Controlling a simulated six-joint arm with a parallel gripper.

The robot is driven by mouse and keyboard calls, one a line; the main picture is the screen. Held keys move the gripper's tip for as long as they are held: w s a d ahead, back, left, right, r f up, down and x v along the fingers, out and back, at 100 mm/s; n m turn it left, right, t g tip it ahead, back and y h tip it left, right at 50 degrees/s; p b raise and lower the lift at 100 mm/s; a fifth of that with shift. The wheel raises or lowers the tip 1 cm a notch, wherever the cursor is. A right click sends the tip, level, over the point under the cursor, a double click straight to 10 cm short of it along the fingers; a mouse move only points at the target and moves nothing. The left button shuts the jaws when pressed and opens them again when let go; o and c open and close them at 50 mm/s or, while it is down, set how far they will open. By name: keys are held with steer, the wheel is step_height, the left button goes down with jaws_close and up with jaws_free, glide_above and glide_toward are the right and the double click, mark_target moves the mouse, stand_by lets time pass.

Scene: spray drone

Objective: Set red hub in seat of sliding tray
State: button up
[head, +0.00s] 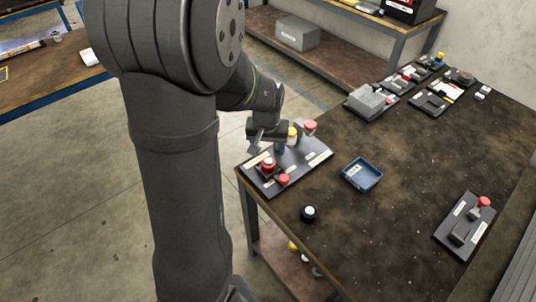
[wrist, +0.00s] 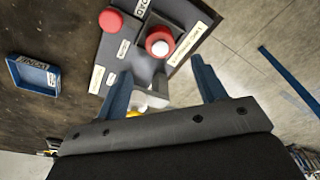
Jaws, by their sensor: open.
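A red, round part with a white top, which looks like the red hub (head: 267,164), sits on a dark square block on the dark board (head: 315,158). The wrist view shows this red part (wrist: 159,42) upright at the block, beside a labelled edge strip; I cannot tell whether it is fully in a seat. My gripper (head: 267,147) is over the board's left side, fingers pointing down. In the wrist view the blue fingers (wrist: 162,66) are open and apart, with nothing held; the red part is beyond the tips. A grey-white piece (wrist: 150,78) shows between the fingers.
A red knob (wrist: 111,20) stands near the red part on the board. Yellow (head: 292,132) and red (head: 310,126) tops stand at the board's far side. A blue tray (head: 362,174), a black-and-white knob (head: 309,212) and another board (head: 453,233) lie on the table; its middle is clear.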

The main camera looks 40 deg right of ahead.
step_height(320, 180, up, 4)
glide_above(268, 162)
steer(key=s+a, duration=0.1)
steer(key=s, duration=0.1)
steer(key=shift+w+a, duration=0.2)
steer(key=shift+w, duration=0.05)
steer(key=f, duration=0.4)
steer(key=w+d+f, duration=0.1)
steer(key=f, duration=0.7)
steer(key=shift+w+d, duration=0.15)
steer(key=shift+w, duration=0.05)
step_height(268, 162, up, 2)
steer(key=shift+r, duration=0.1)
